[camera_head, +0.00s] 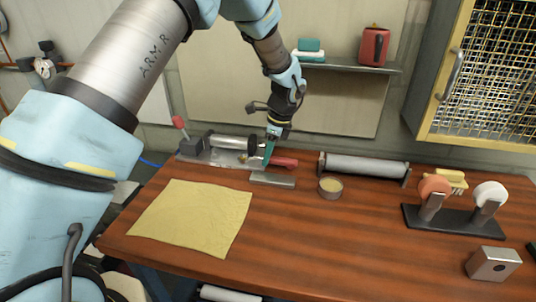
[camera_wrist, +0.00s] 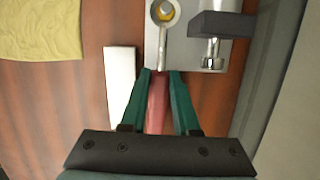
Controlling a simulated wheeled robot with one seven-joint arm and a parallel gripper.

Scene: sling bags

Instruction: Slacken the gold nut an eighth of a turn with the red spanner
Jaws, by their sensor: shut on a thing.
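The red spanner has a red handle (camera_head: 285,162) and a bright metal shank, which shows in the wrist view (camera_wrist: 162,58). Its ring end lies around the gold nut (camera_wrist: 165,9), which sits on a grey metal plate (camera_wrist: 184,48) near the top edge of the wrist view. My gripper (camera_wrist: 160,75) has teal fingers shut on the red handle, one on each side. In the head view my gripper (camera_head: 268,160) points down at the back of the bench, and the nut is small and hard to make out there.
A pale metal bar (camera_wrist: 119,88) lies just left of the spanner. A dark clamp block (camera_wrist: 222,24) stands on the plate to the right. A yellow cloth (camera_head: 192,218) lies front left. A round tin (camera_head: 330,187) and a grey roller (camera_head: 364,166) are to the right.

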